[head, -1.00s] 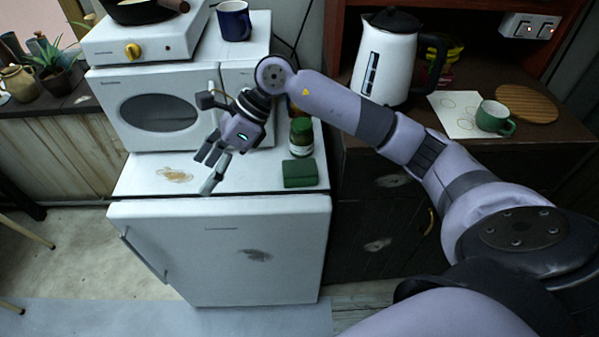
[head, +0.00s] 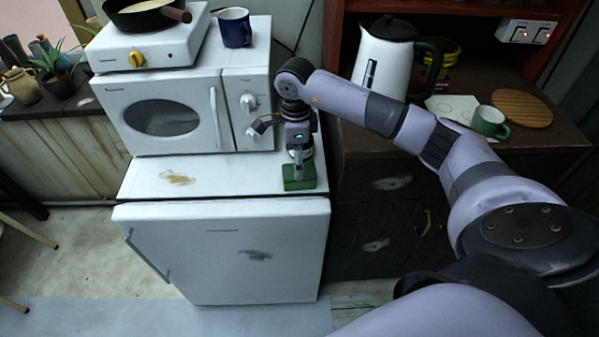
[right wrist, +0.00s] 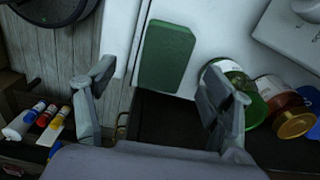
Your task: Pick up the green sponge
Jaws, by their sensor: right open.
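The green sponge (head: 299,178) lies flat on the white fridge top (head: 225,182), near its front right corner. In the right wrist view the sponge (right wrist: 166,56) shows between and beyond the two fingers, apart from them. My right gripper (head: 299,160) points down above the sponge and hides part of it in the head view. In the right wrist view my right gripper (right wrist: 163,85) is open with nothing between its fingers. My left gripper is in neither view.
The white microwave (head: 170,115) stands behind. A dark cabinet (head: 390,195) is to the right, with a white kettle (head: 385,62) and green mug (head: 489,122). The fridge top's left part is clear.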

